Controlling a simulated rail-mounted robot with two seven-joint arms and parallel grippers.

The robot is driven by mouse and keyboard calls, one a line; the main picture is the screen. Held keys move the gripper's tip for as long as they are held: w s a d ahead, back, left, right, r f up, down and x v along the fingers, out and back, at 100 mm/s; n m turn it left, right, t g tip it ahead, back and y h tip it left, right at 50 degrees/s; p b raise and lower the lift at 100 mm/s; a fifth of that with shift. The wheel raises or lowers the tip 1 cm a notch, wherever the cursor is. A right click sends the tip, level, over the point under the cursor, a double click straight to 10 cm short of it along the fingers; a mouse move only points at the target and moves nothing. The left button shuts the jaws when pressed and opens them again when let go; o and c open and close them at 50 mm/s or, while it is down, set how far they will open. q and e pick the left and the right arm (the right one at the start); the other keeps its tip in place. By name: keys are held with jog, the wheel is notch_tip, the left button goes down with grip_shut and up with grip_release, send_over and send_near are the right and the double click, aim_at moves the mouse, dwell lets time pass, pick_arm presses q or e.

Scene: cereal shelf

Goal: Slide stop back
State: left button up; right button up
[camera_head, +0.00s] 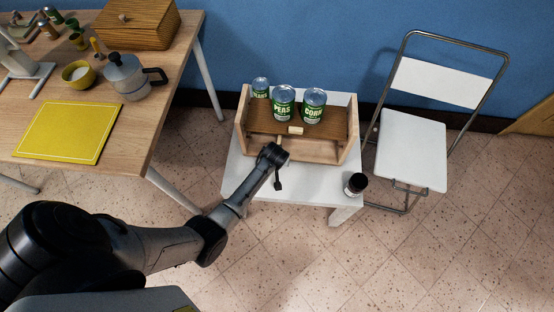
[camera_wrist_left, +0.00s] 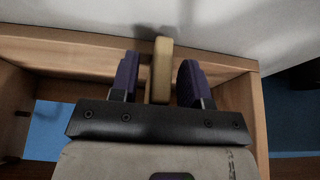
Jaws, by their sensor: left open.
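A wooden cereal shelf (camera_head: 353,130) stands on a small white table (camera_head: 317,190). A small pale block (camera_head: 295,130), perhaps the stop, shows on its dark brown deck. My left gripper (camera_head: 279,151) is at the front of the shelf, left of its middle. In the left wrist view its purple fingers (camera_wrist_left: 158,78) are open, one on each side of an upright tan wooden piece (camera_wrist_left: 162,70), with gaps on both sides. I cannot tell whether this piece is the pale block. The arm's end hides part of the shelf front.
Two green PEAS and CORN cans (camera_head: 313,106) and a smaller can (camera_head: 261,88) stand at the back of the shelf. A dark jar (camera_head: 355,184) is at the table's front right. A white folding chair (camera_head: 412,150) stands right, a wooden table (camera_head: 150,115) left.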

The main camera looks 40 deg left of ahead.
pick_arm(q)
jog(key=shift+c, duration=0.3)
grip_shut()
dwell(0.4)
